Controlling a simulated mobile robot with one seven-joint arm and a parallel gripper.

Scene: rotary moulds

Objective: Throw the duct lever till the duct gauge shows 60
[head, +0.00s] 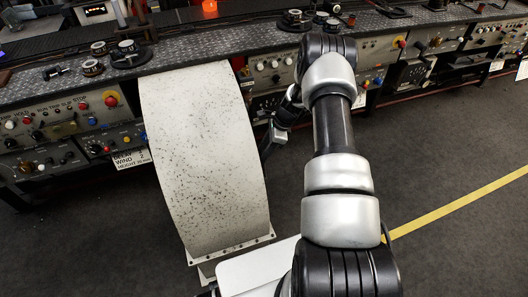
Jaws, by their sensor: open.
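My gripper (270,145) shows small and partly hidden beyond my arm, in front of the console and just right of the large pale panel. It is open, and I see nothing held in it. I cannot pick out the duct lever or the duct gauge. The console front (265,75) behind the gripper carries small knobs and dials, too small to read. My arm covers part of that front.
A large curved, speckled off-white panel (205,150) stands close on the left, blocking part of the console. Another console section (60,125) at left has a red button (111,99) and a white label (131,160). Dark floor (440,150) with a yellow line (455,205) is clear at right.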

